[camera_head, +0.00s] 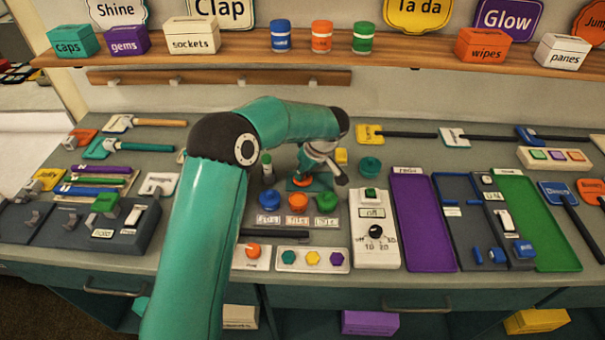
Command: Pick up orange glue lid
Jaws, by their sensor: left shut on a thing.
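Three glue pots stand in a row on the bench behind small printed cards: a blue one (269,200), an orange one (298,202) and a green one (327,201). My left arm reaches across the middle of the bench. My left gripper (304,178) points down just behind the orange pot and is shut on a small orange piece (300,182), which looks like the orange glue lid. A teal square lies around or under that spot. The fingers partly hide the piece, and I cannot tell whether it touches the surface. My right gripper is not in view.
A white switch box with a dial (375,232) stands right of the pots, beside a purple tray (421,222). A panel with coloured buttons (312,260) lies in front. A teal round item (370,166) sits behind. The shelf (400,50) spans the back.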

